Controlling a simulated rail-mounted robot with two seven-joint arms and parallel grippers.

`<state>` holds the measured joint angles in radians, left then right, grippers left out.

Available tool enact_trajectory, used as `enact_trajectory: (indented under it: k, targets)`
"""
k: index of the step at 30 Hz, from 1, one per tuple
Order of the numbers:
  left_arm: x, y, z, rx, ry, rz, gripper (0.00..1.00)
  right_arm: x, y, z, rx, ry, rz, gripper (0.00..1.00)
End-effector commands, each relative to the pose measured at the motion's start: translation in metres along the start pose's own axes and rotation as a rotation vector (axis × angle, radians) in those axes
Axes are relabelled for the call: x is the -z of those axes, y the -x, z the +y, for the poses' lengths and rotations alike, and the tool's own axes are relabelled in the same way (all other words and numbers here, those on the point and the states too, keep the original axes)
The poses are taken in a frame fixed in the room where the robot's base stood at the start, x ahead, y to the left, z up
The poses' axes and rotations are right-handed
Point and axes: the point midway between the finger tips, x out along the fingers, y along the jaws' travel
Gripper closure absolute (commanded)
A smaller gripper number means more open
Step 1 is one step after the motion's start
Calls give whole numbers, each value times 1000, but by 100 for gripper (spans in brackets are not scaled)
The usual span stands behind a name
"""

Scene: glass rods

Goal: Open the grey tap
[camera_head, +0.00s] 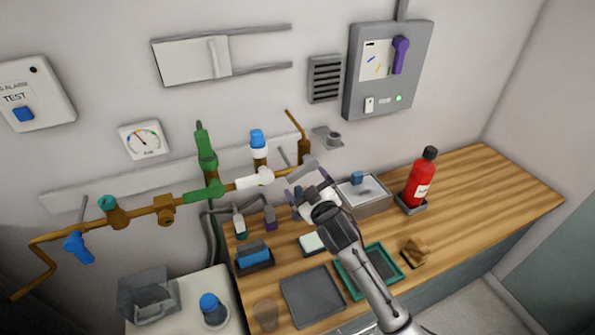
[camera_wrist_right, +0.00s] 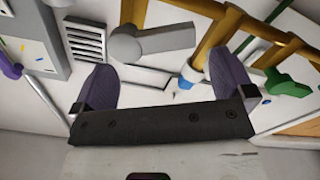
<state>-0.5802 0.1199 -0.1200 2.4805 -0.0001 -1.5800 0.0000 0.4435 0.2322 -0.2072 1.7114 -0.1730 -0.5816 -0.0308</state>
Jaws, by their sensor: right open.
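The grey tap (camera_head: 303,170) sits near the right end of the brown pipe on the wall, a lever handle with a round hub. In the right wrist view the grey tap (camera_wrist_right: 165,39) shows its hub at left and its lever pointing right. My right gripper (camera_head: 311,190) is open and close in front of the tap, just below it in the head view. In the right wrist view its two purple-grey fingers (camera_wrist_right: 162,82) stand apart, with the tap beyond and between them. I see no contact. My left gripper is not in view.
A white tap (camera_head: 255,180), green tap (camera_head: 205,192) and blue tap (camera_head: 78,248) share the pipe (camera_head: 140,213) to the left. A sink (camera_head: 372,207) and red extinguisher (camera_head: 421,180) stand right on the wooden counter (camera_head: 480,195). A grey control box (camera_head: 375,90) hangs above.

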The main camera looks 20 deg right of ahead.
Motion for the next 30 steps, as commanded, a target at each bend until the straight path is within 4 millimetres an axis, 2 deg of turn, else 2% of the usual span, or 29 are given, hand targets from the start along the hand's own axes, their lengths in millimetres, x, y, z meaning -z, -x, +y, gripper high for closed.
enact_trajectory:
  k: [1,6,12,18,28,30]
  targets:
    - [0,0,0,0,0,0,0,1,-10,0,0,0,-1,0]
    - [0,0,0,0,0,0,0,0,-34,0,-1,0,-1,0]
    - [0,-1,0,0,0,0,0,0,-53,0,-1,0,0,0]
    - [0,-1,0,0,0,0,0,0,-60,0,0,0,0,0]
    - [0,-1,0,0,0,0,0,0,-62,0,0,1,0,0]
    - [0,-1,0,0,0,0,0,0,-62,0,0,1,0,7]
